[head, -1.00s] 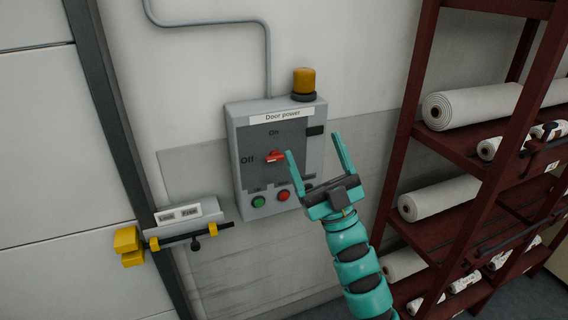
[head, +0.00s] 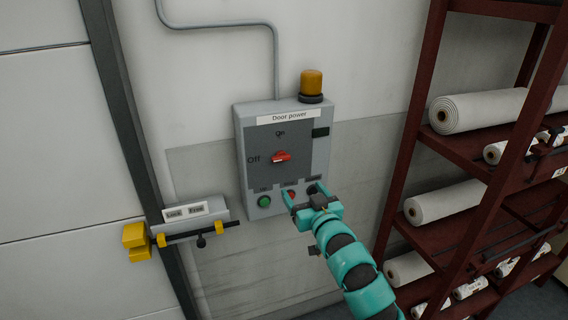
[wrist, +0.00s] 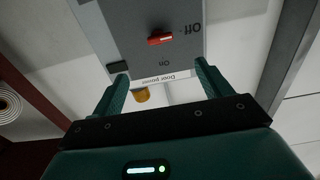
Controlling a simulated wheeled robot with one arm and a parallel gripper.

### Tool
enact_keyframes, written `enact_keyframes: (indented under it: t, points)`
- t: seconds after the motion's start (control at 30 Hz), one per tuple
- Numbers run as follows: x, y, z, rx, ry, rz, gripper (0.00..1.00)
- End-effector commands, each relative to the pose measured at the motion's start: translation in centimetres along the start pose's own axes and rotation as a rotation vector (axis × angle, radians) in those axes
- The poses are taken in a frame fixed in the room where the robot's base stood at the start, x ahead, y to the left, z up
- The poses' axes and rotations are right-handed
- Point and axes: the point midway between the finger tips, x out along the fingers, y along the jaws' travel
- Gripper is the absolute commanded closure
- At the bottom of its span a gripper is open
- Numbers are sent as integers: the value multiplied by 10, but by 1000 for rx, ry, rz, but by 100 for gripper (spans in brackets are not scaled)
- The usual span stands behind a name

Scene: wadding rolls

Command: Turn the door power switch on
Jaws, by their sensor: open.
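The grey door power box (head: 241,147) hangs on the wall, with "On" at the top and "Off" at the left of its dark panel. Its red switch handle (head: 281,156) lies roughly sideways, toward the "Off" side. My gripper (head: 302,190) is open and empty, in front of the box's lower right part, below the switch. It partly covers the red button (head: 291,194). In the wrist view the red handle (wrist: 161,39) shows upside down, beyond and between the open fingers (wrist: 160,84), apart from them.
A green button (head: 264,201) sits low on the box, and an amber lamp (head: 312,84) stands on top. A lock bar with yellow ends (head: 135,241) is at lower left. A dark red rack (head: 410,130) with white rolls stands at right.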

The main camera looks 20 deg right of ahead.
Motion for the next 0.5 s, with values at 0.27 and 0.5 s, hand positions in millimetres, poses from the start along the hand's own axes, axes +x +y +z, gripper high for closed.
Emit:
enact_keyframes:
  t: [0.27,0.5]
  points:
    - [39,-1,-3,1,-1,-1,23]
    - [69,0,-3,1,-1,1,23]
